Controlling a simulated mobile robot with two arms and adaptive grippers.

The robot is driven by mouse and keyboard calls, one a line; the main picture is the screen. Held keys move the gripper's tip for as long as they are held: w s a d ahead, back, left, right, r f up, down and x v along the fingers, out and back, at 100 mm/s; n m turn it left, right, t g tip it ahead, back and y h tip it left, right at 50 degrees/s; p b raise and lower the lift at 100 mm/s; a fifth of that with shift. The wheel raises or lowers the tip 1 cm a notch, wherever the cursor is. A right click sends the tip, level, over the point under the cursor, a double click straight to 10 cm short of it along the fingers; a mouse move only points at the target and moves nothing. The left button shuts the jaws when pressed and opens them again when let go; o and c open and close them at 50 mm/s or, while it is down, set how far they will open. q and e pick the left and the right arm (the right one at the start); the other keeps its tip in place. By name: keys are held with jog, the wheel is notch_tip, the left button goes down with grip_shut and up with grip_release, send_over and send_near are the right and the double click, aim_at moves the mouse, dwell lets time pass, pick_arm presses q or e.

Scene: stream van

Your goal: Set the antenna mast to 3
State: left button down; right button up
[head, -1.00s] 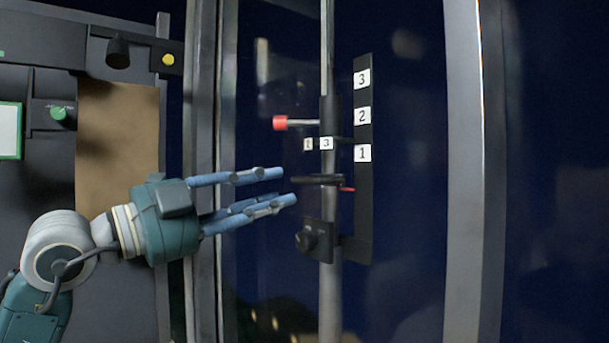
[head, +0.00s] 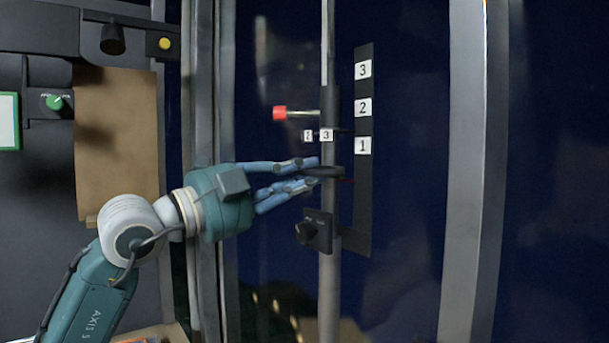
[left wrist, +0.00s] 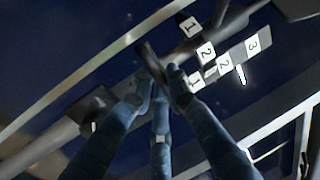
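The antenna mast (head: 328,60) is an upright grey pole with a dark sleeve. A black ring handle (head: 337,172) sits on it, with a thin red pointer beside it, below the 1 label. My left gripper (head: 318,173) has its blue fingertips above and below the ring's left side. In the left wrist view the fingertips (left wrist: 160,75) lie on both sides of the dark ring and appear closed on it. The black scale strip (head: 363,200) carries labels 3, 2 and 1 from top to bottom. My right gripper is not in view.
A red-tipped lever (head: 280,113) sticks out left above the ring, near small number tags (head: 326,135). A black knob clamp (head: 312,232) is below. Metal frame posts stand left and right (head: 465,180). A brown board (head: 115,145) and green-knobbed panel are at left.

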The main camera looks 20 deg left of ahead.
pick_arm(q)
jog(key=shift+r, duration=0.1)
notch_tip(320, 180, up, 18)
jog(key=p, duration=1)
jog(key=shift+p, duration=0.3)
jog(key=c, duration=1.8)
grip_release()
jog(key=shift+s+a, duration=0.1)
jog(key=v, duration=1.1)
jog(key=shift+s+a+f, duration=0.25)
jog(key=shift+s, duration=0.05)
